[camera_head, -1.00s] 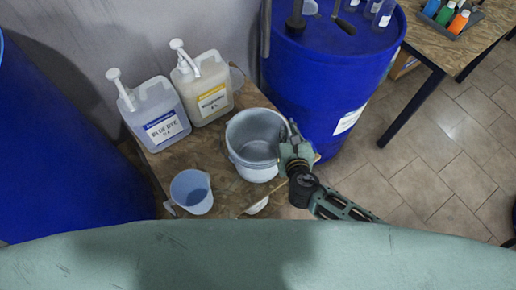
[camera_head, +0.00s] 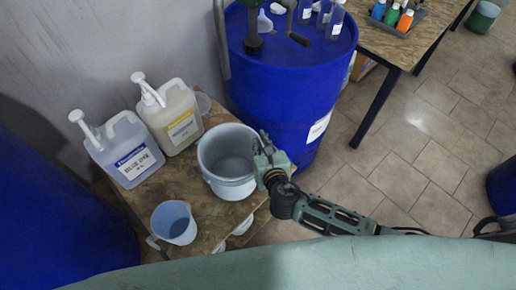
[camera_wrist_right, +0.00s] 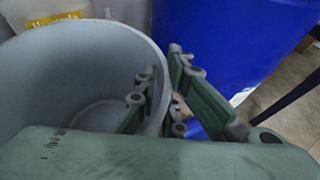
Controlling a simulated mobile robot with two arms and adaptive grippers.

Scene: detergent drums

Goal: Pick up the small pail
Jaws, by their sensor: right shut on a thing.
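The small pail (camera_head: 226,165) is light grey-blue, open-topped and looks empty. It is upright at the right side of the wooden table, beside the two jugs. My right gripper (camera_head: 266,160) is shut on the right side of its rim. In the right wrist view the pail (camera_wrist_right: 70,65) fills the left, with one finger of my right gripper (camera_wrist_right: 160,95) inside the wall and the other outside. Whether its base touches the table is hard to tell. My left gripper is not in view.
A blue dye jug (camera_head: 124,150) and a yellow-labelled jug (camera_head: 172,118), both with pumps, stand behind left. A blue handled cup (camera_head: 173,222) stands at the front. A blue drum (camera_head: 285,100) stands close behind right. Floor (camera_head: 400,170) at right is clear.

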